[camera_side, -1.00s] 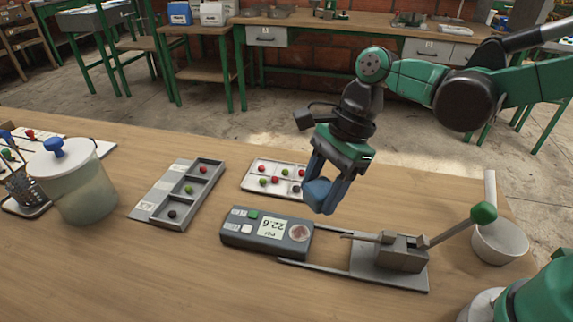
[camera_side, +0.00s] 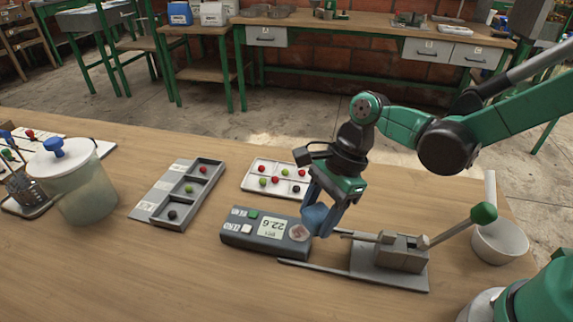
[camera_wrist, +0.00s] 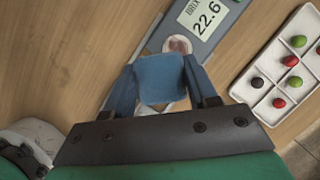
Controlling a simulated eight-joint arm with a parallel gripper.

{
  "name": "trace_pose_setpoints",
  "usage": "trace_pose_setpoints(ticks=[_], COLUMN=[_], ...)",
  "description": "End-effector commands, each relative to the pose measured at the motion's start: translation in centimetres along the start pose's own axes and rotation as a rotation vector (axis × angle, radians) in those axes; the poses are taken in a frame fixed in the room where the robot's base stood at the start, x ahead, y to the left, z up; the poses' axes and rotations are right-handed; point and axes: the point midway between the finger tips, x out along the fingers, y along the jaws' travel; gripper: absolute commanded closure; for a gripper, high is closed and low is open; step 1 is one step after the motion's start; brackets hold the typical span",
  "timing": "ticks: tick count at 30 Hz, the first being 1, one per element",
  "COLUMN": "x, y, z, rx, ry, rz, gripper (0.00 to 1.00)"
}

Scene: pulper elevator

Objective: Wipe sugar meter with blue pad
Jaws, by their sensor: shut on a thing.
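The sugar meter (camera_side: 266,230) is a grey box on the table with a display reading 22.6 and a round, reddish-smeared sensor spot at its right end. It also shows in the wrist view (camera_wrist: 218,33), with the smeared spot just beyond the pad. My gripper (camera_side: 322,222) is shut on the blue pad (camera_side: 313,216), right beside the smeared end of the meter. The pad sits between the blue fingers in the wrist view (camera_wrist: 160,80). I cannot tell whether the pad touches the meter.
A metal press with a green-knobbed lever (camera_side: 401,256) stands to the right, a white cup (camera_side: 500,243) beyond it. A white tray of berries (camera_side: 262,188) lies behind the meter. A grey three-compartment tray (camera_side: 187,215) and a lidded jar (camera_side: 85,190) stand left.

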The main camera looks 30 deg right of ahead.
Motion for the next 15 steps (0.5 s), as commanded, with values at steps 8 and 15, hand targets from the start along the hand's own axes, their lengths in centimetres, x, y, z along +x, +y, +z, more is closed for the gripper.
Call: trace_pose_setpoints(ticks=[8, 15], x=[2.9, 3.4], y=[-0.3, -1.9], z=[-0.9, 0.6], rx=[-0.001, -0.001], ry=[0.0, 0.0], rz=[0.0, 0.0], gripper=[0.9, 0.98])
